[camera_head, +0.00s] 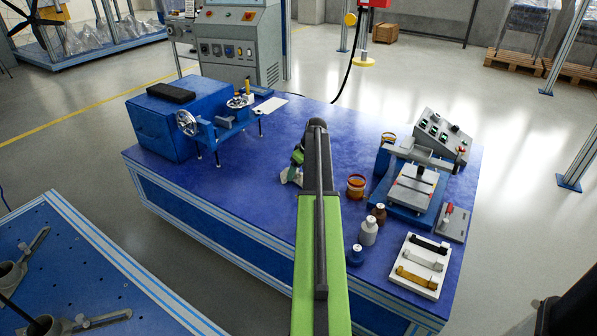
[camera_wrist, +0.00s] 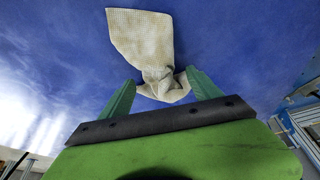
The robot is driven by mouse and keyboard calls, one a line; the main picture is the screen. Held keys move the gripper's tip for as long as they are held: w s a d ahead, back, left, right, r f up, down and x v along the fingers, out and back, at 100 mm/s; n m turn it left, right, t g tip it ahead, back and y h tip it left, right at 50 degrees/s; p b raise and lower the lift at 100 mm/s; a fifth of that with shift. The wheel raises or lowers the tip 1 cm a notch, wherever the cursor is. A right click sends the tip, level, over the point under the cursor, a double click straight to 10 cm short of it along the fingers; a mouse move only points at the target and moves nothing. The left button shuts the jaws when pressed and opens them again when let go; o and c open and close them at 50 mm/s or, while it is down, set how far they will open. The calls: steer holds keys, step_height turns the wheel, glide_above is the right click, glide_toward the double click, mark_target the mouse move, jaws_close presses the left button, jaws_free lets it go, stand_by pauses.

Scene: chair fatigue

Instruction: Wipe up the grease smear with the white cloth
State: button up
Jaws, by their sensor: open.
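The white cloth (camera_wrist: 140,38) lies crumpled on the blue tabletop in the wrist view, with a flat flap spread away from me and a bunched fold nearer. My gripper (camera_wrist: 160,82) is open, its two green fingers on either side of the bunched fold. I cannot tell whether they touch it. In the head view, a small pale part of the cloth (camera_head: 291,176) shows beside my gripper (camera_head: 297,160); my arm hides the rest. I cannot make out the grease smear in either view; pale streaks at the left of the wrist view look like glare.
An orange-brown container (camera_head: 356,186), a white bottle (camera_head: 369,231) and a blue jar (camera_head: 356,255) stand right of my arm. A press-like fixture (camera_head: 412,190) and a white tray (camera_head: 418,265) are farther right. A blue machine (camera_head: 165,125) stands left.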

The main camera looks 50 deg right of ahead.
steer(key=shift+f+b, duration=1.2)
steer(key=shift+r, duration=0.15)
steer(key=shift+c, duration=0.7)
jaws_close()
steer(key=shift+r+p, duration=0.1)
steer(key=shift+p, duration=0.2)
